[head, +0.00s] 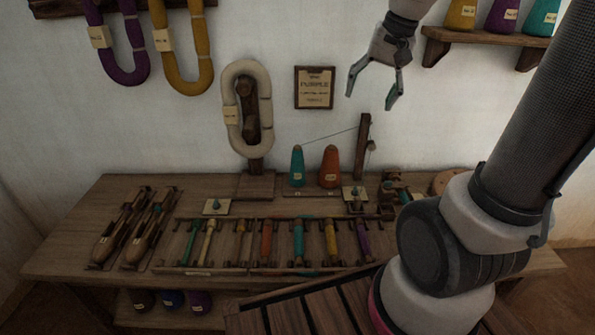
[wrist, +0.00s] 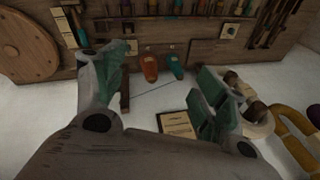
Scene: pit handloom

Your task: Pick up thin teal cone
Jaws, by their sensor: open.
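A slim teal cone (head: 297,167) with a pale label stands upright at the back of the wooden bench, left of a wider orange cone (head: 329,168). A thread runs from its tip up to a wooden post (head: 363,145). In the upside-down wrist view, the teal cone (wrist: 174,66) shows between my fingers, beside the orange cone (wrist: 150,68). My gripper (head: 370,100) is open and empty, high above the bench and right of the teal cone, pointing down. It also shows open in the wrist view (wrist: 160,70), with nothing between its fingers.
A rack (head: 185,270) of several coloured bobbins lies in front of the cones, with shuttles (head: 125,228) at left. A cream skein (head: 233,110) on a stand is left of the teal cone. A wall shelf (head: 480,38) holds yellow, purple and teal cones at upper right.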

